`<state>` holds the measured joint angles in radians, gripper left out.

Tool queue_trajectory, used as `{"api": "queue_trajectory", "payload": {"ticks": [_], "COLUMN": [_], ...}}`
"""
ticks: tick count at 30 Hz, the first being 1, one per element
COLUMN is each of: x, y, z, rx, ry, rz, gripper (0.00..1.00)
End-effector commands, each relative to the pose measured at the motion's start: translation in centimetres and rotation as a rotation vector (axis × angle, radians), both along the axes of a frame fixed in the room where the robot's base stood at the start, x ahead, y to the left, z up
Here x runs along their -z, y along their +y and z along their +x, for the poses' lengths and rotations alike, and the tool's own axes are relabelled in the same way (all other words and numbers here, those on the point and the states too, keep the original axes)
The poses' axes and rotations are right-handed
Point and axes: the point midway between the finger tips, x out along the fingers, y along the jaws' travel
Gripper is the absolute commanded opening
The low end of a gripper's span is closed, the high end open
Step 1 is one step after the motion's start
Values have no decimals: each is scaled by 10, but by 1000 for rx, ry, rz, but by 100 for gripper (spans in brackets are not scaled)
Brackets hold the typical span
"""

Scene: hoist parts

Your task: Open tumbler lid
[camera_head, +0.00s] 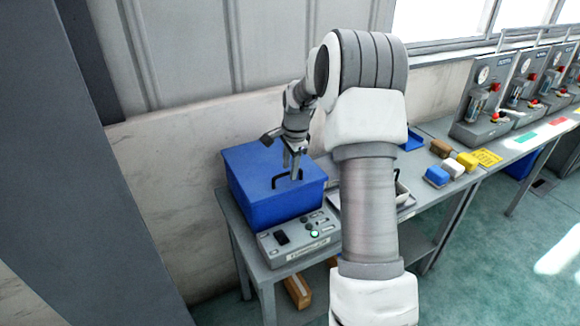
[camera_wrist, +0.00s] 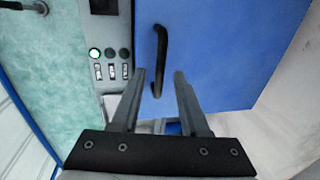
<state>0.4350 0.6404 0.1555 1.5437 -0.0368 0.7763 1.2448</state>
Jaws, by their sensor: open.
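The tumbler is a blue box (camera_head: 262,208) on the near left end of the grey bench. Its flat blue lid (camera_head: 250,160) looks shut in the head view; it fills much of the wrist view (camera_wrist: 230,45). A black bar handle (camera_wrist: 161,45) stands on the lid and also shows in the head view (camera_head: 277,183). My gripper (camera_head: 294,172) is over the lid at the handle, pointing down. In the wrist view my gripper's fingers (camera_wrist: 160,75) are open, one on each side of the handle's lower part. I see no contact; the exact height gap cannot be told.
A grey control panel (camera_head: 298,240) with a green lit button joins the box's front. Right of it, partly behind my arm, lies a tray (camera_head: 403,195). Small coloured blocks (camera_head: 437,176) and several gauge stations (camera_head: 483,100) stand further right. A wall is close behind the box.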

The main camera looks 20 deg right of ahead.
Motion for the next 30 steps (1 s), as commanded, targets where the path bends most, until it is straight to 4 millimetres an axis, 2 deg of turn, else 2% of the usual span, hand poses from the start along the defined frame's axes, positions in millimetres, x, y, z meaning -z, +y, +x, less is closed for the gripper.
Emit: {"api": "queue_trajectory", "payload": {"ticks": [5, 12, 13, 30], "x": [0, 0, 0, 0], "y": [0, 0, 0, 0], "z": [0, 0, 0, 0], "rx": [0, 0, 0, 0], "ry": [0, 0, 0, 0], "rz": [0, 0, 0, 0], "gripper": [45, 3, 0, 0]}}
